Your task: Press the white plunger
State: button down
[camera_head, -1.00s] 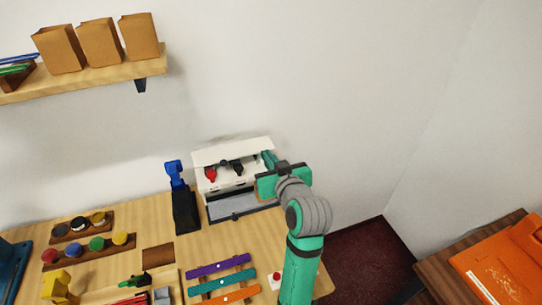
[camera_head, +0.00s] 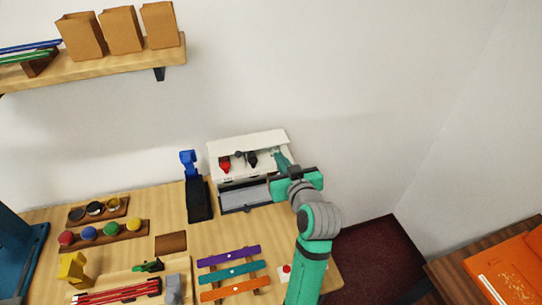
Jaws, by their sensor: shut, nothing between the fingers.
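A white dispenser box (camera_head: 250,139) stands at the back of the counter against the wall. Under its lid I see a red plunger (camera_head: 225,164) and a black plunger (camera_head: 252,160). I cannot make out a white plunger; the right part of the box is covered by my gripper and wrist. My gripper (camera_head: 281,158) is at the right end of the box, its fingers reaching in under the lid. It is shut and holds nothing. Whether its tips touch anything inside is too small to tell.
A black stand with a blue top (camera_head: 198,200) is just left of the box. Purple (camera_head: 229,256), teal and orange strips lie in front. Racks of coloured pots (camera_head: 90,233) are at left. A red button (camera_head: 287,269) is beside my arm. A shelf (camera_head: 120,62) hangs above left.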

jog(key=shift+d+f, duration=0.25)
jog(key=shift+f, duration=0.15)
jog(key=s+d+r, duration=0.2)
jog(key=s+r, duration=0.4)
jog(key=s, duration=0.3)
jog(key=shift+s+r, duration=0.3)
jog(key=shift+r, duration=0.1)
jog(key=shift+w+d, duration=0.1)
jog(key=shift+d, duration=0.05)
jog(key=shift+w, duration=0.1)
dwell(0.6)
